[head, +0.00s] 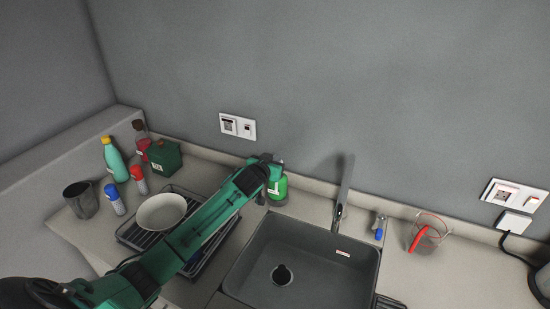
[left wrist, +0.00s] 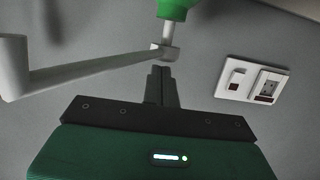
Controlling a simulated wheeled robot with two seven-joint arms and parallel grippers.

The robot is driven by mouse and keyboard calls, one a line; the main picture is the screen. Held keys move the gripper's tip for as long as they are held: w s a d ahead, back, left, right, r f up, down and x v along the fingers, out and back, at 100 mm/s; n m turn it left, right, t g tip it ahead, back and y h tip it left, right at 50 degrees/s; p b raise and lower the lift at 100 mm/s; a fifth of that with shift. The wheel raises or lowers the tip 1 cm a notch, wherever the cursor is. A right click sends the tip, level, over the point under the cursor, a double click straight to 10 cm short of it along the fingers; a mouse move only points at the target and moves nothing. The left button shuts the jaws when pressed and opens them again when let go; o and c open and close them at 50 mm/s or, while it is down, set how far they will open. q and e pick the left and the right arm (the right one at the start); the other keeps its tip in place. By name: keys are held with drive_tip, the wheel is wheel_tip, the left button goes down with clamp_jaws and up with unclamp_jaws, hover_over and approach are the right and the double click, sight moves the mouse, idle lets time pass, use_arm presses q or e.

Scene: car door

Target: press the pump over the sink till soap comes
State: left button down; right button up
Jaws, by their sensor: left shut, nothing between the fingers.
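The soap bottle (head: 279,190) is green and stands on the counter at the back left of the sink (head: 262,262). In the left wrist view, which shows it upside down, the green bottle (left wrist: 175,9) has a pale pump stem and a pump head (left wrist: 165,51) with a long grey spout (left wrist: 95,67). My left gripper (head: 274,163) is shut and empty above the bottle, hiding the pump in the head view. In the wrist view its fingers (left wrist: 160,72) point at the top of the pump head, very close; I cannot tell whether they touch. No soap shows.
The tall faucet (head: 344,190) stands right of the bottle. A dish rack (head: 130,235) with a bowl (head: 161,212) lies under my left arm. Several bottles and a mug (head: 80,200) stand at left. A clear measuring cup (head: 428,234) stands at right.

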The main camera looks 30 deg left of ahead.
use_arm(q)
drive_tip(key=shift+f, duration=0.15)
